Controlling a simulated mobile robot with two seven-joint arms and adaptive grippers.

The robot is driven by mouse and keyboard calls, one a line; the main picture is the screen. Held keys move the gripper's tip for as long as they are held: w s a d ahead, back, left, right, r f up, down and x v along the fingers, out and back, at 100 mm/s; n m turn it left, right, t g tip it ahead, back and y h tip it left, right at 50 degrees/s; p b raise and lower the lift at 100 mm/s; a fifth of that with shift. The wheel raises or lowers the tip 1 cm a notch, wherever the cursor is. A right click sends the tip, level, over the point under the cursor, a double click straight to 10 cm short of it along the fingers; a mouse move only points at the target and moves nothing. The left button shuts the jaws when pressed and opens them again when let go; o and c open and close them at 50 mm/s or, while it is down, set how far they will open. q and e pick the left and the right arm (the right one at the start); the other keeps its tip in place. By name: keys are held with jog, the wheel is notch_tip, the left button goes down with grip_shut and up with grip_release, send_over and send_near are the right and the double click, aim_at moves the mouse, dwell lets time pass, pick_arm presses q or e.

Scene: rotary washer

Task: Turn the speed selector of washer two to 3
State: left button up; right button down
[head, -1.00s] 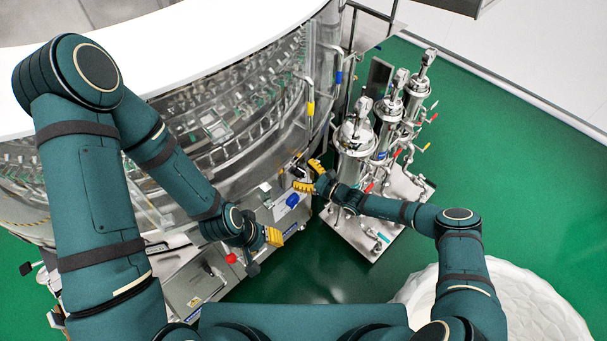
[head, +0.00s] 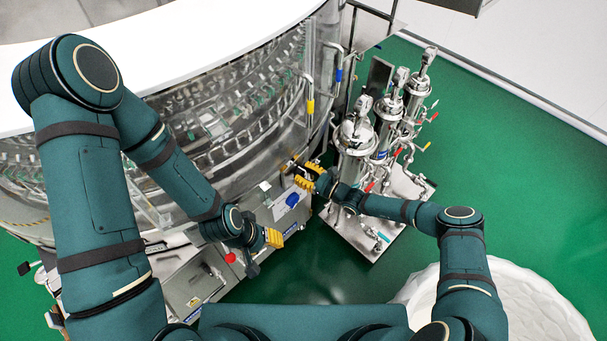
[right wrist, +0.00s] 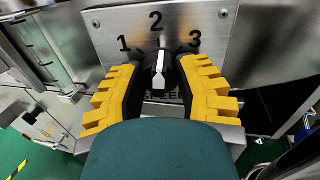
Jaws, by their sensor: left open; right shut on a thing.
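The speed selector (right wrist: 160,72) is a knob with a pale pointer on a metal panel (right wrist: 120,28) marked 1, 2 and 3. Its pointer is upright, toward the 2. My right gripper (head: 302,173) is at the washer's front panel in the head view. In the right wrist view its yellow fingers (right wrist: 161,68) stand on either side of the knob and are shut on it. The knob is too small to make out in the head view. My left gripper (head: 273,238) is open and empty, lower left of the right one, near the washer's lower front.
The large round washer (head: 230,130) fills the left and centre. Steel filter cylinders (head: 356,135) on a metal base stand close right of my right gripper. A red button (head: 230,258) and a blue connector (head: 292,200) lie near my left gripper.

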jog(key=m+b, duration=0.1)
jog(key=m, duration=0.1)
jog(key=shift+w+m, duration=0.1)
jog(key=shift+m, duration=0.2)
jog(key=m+b, duration=0.2)
jog(key=m, duration=0.3)
jog(key=shift+r+t, duration=0.1)
jog(key=shift+t, duration=0.2)
jog(key=shift+w, duration=0.1)
jog(key=c, duration=0.5)
grip_release()
jog(key=shift+c, duration=0.2)
jog(key=shift+s+d, duration=0.2)
jog(key=v, duration=1.1)
jog(key=shift+d+f, duration=0.25)
jog(key=shift+d, duration=0.05)
